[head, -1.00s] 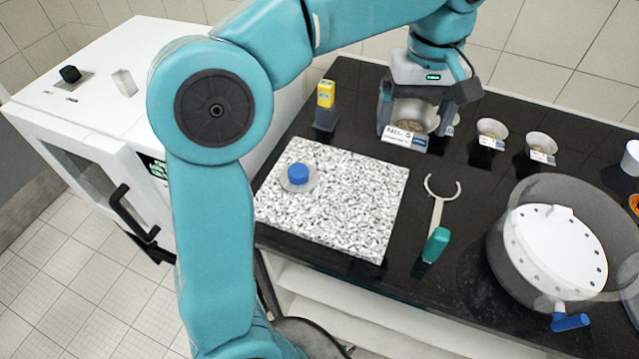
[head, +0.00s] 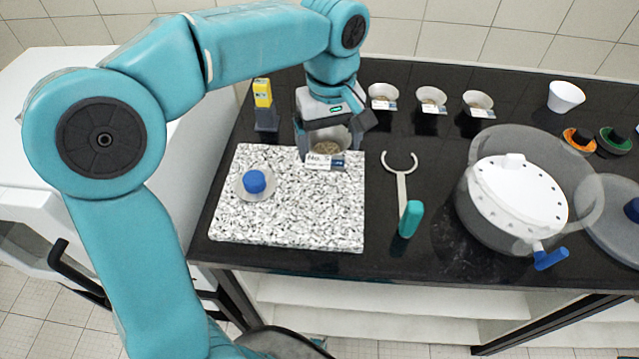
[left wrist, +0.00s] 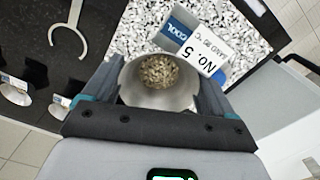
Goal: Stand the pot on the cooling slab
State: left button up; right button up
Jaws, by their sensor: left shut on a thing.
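The pot (head: 327,147) is a small grey metal cup with grainy contents and a tag reading "No. 5". My left gripper (head: 328,134) is shut on it, a finger on each side, and it is upright. It appears at the far right edge of the speckled cooling slab (head: 290,215); whether it touches the slab I cannot tell. In the left wrist view the pot (left wrist: 160,92) sits between the fingers, with the slab (left wrist: 225,20) beyond it. My right gripper is not in view.
A blue-knobbed lidded dish (head: 254,184) stands on the slab's left part. A yellow-topped device (head: 264,105) stands behind the slab. A forked tool (head: 403,195) lies to its right, then a large clear-walled vessel (head: 515,200). Several small tagged cups (head: 431,98) stand at the back. The slab's middle and front are clear.

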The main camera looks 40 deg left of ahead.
pick_arm(q)
notch_tip(320, 180, down, 7)
jog(key=shift+r, duration=0.1)
notch_tip(320, 180, down, 4)
jog(key=shift+s+r+b, duration=0.1)
jog(key=shift+r+b, duration=0.1)
jog(key=shift+b, duration=0.1)
jog(key=shift+f, duration=0.5)
